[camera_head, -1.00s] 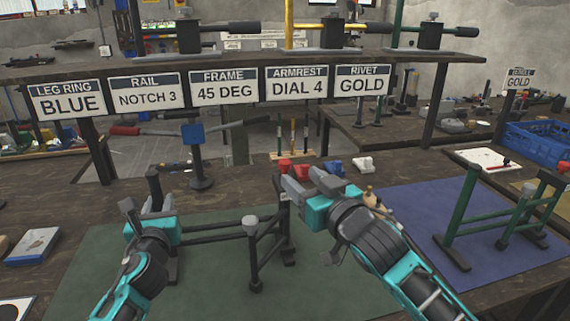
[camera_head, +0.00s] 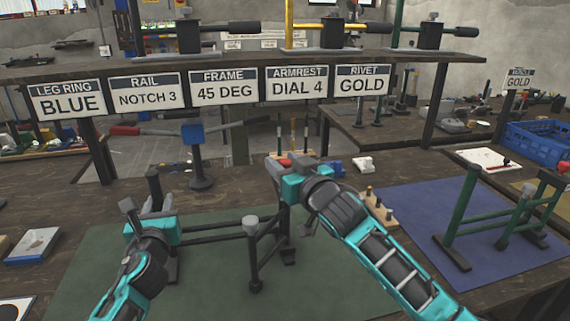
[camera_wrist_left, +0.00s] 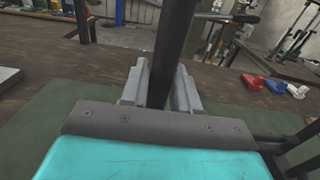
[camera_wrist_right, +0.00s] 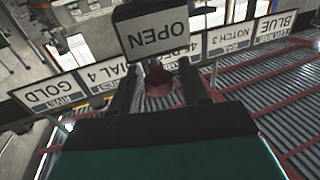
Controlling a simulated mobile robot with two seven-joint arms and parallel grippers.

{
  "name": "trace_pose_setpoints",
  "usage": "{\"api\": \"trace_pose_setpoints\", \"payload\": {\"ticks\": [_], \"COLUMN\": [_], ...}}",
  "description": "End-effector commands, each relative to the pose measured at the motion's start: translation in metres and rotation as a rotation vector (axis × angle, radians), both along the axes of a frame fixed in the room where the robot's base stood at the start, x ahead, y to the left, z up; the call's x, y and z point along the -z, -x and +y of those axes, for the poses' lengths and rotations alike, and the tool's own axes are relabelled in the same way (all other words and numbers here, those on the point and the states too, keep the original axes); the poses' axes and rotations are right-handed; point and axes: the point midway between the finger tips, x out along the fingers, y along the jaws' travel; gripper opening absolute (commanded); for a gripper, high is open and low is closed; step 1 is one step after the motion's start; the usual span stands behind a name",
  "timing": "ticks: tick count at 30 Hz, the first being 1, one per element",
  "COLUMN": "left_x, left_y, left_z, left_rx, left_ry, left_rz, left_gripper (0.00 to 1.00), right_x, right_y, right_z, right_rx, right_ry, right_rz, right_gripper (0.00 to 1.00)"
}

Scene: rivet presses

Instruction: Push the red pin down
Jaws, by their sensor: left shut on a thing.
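My left gripper (camera_head: 155,200) is shut on a dark upright post (camera_head: 153,182) of the dark frame (camera_head: 215,232) on the green mat. The post stands between its fingers in the left wrist view (camera_wrist_left: 165,60). My right gripper (camera_head: 281,166) is over the back edge of the bench, behind the frame. In the right wrist view its fingers (camera_wrist_right: 157,88) are apart, with a round red thing (camera_wrist_right: 158,78) between or just beyond them. I cannot tell whether they touch it, or whether it is the red pin. Its lower part is hidden.
An upside-down OPEN sign (camera_wrist_right: 158,35) is close ahead of the right fingers. A blue block (camera_head: 333,167) and a white block (camera_head: 364,164) lie beside the right gripper. A wooden holder with pegs (camera_head: 378,208) is by my right forearm. A green frame (camera_head: 500,222) stands on the blue mat.

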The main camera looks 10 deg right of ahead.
Motion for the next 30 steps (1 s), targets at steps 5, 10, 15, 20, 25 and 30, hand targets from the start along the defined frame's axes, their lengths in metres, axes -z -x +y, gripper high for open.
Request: {"api": "trace_pose_setpoints", "payload": {"ticks": [5,10,15,20,25,30], "left_x": [-0.002,-0.002,-0.002,-0.002,-0.002,-0.002], "left_y": [0.0,0.0,0.0,0.0,0.0,0.0], "left_z": [-0.001,-0.001,0.0,0.0,0.0,0.0], "left_rx": [0.002,0.001,0.001,0.001,0.001,0.001], "left_ry": [0.005,0.005,0.005,0.005,0.005,0.005], "left_rz": [-0.004,-0.004,-0.004,-0.004,-0.003,-0.004], "left_gripper": [0.0,0.0,0.0,0.0,0.0,0.0], "right_x": [0.0,0.0,0.0,0.0,0.005,0.021], "right_y": [0.0,0.0,0.0,0.0,0.0,0.0], "right_z": [0.0,0.0,0.0,0.0,0.0,0.0], "right_rx": [0.0,0.0,0.0,0.0,0.001,0.001], "right_ry": [0.0,0.0,0.0,0.0,-0.001,0.0], "right_rz": [0.0,0.0,0.0,-0.001,0.002,0.002], "right_gripper": [0.27,0.11,0.0,0.0,0.0,0.0]}}
